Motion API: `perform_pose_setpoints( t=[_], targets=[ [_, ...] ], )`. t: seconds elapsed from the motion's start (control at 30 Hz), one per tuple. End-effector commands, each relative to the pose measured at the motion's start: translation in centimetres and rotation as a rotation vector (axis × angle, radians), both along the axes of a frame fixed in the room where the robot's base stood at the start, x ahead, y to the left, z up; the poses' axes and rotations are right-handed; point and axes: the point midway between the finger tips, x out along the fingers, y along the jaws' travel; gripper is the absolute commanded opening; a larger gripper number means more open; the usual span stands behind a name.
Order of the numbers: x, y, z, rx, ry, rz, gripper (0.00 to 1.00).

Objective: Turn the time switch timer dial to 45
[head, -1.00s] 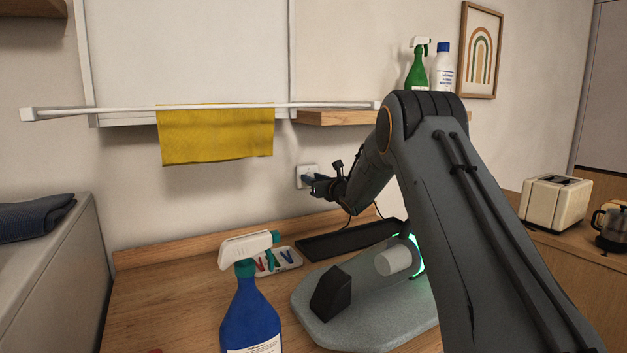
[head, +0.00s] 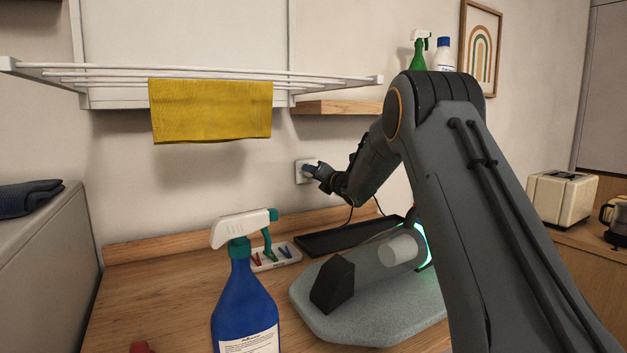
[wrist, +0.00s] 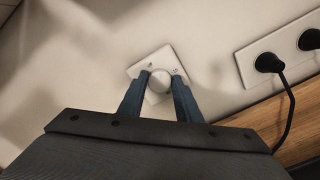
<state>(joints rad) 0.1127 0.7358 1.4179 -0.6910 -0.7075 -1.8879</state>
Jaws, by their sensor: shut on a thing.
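The time switch is a white square plate (head: 299,172) on the wall above the worktop, left of my arm. In the wrist view its plate (wrist: 139,66) sits tilted, with a round white dial (wrist: 160,82) in its middle. My gripper (wrist: 159,84) has its two blue fingers on either side of the dial, shut on it. In the head view my gripper (head: 308,170) reaches the plate and hides most of the dial.
A double socket (wrist: 285,50) with black plugs and a hanging cable is right of the switch. A blue spray bottle (head: 246,305), a peg tray (head: 290,262) and a dark tray (head: 345,238) stand on the worktop. A drying rack with a yellow cloth (head: 210,110) hangs above.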

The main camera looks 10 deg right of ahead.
Motion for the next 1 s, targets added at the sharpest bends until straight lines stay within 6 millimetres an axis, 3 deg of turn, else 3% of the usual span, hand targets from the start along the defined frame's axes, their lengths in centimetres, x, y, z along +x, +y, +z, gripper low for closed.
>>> perform_pose_setpoints(
  t=[1.0],
  targets=[
    [0.04, -0.33, -0.27, 0.917, 0.297, -0.003, 0.09]
  ],
)
